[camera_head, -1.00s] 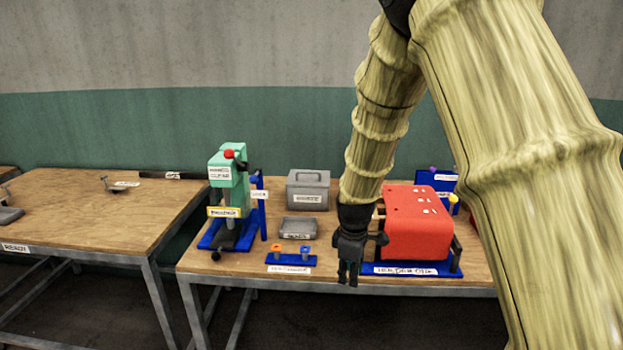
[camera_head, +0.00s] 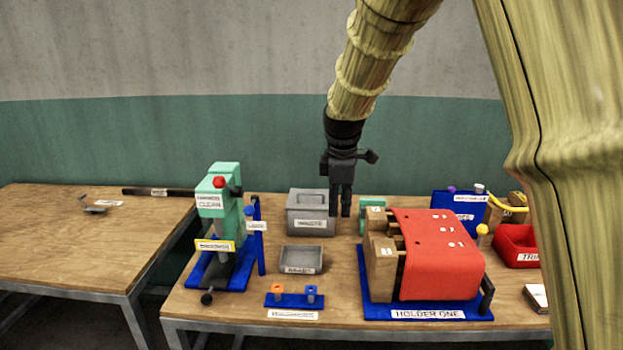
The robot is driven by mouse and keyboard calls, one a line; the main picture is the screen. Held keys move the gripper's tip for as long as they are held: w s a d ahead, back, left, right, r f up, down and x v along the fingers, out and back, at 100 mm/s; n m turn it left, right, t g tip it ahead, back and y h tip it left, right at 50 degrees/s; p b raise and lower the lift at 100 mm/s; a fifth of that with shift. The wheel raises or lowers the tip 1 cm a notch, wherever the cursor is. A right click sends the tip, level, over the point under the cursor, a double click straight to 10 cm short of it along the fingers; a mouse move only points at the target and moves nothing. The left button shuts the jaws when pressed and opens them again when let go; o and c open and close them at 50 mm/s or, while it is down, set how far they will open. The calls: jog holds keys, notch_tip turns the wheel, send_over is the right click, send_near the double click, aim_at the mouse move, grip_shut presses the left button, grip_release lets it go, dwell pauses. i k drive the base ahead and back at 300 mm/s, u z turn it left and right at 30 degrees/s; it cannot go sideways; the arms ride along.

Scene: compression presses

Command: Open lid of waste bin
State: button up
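The grey lidded box (camera_head: 311,224) on the table, with a small handle on its lid and a label I cannot read surely, looks like the waste bin. Its lid (camera_head: 311,199) is shut. My gripper (camera_head: 341,212) points down at the right edge of the box, overlapping it slightly in the picture. I cannot tell whether it touches the box. Its fingers look close together, and nothing shows between them.
A green press (camera_head: 222,215) stands left of the box. An open grey tray (camera_head: 301,259) and a blue stand with two small pegs (camera_head: 294,301) lie in front. A red-covered holder (camera_head: 438,255) is to the right, with a red bin (camera_head: 517,246) beyond it.

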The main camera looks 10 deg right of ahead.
aim_at(317, 200)
jog(key=i, duration=0.9)
